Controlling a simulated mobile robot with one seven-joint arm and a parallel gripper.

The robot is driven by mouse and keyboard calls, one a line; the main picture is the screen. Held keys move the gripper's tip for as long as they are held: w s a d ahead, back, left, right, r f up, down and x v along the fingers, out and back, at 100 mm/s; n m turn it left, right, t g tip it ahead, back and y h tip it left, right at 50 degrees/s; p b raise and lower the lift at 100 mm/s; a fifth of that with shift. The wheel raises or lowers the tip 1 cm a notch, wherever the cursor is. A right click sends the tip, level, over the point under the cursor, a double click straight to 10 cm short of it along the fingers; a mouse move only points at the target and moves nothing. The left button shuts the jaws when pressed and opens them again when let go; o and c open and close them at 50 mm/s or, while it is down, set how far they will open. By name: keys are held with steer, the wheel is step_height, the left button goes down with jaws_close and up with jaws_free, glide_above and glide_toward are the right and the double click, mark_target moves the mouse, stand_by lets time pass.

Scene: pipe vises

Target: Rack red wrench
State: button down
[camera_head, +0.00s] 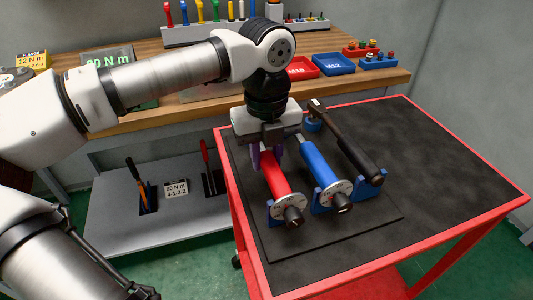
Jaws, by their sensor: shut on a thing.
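The red wrench (274,176) has a red handle, a silver dial and a dark end. It lies on the cart with its dial end at a blue cradle (274,212). My gripper (267,158) points down from above and is shut on the red wrench near the far end of its handle. The gripper hides the wrench's far end. I cannot tell whether the wrench is lifted off its cradle. A blue wrench (319,163) and a black wrench (350,145) lie beside it to the right, also in blue cradles.
The cart (447,207) has a black top and red rim, with free room at right. The wooden bench (190,100) behind carries red and blue trays.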

stand_by(0.8)
steer(key=c, duration=1.1)
jaws_free()
steer(key=shift+o, duration=0.2)
steer(key=shift+f, duration=0.1)
step_height(320, 180, up, 14)
steer(key=shift+w, duration=0.1)
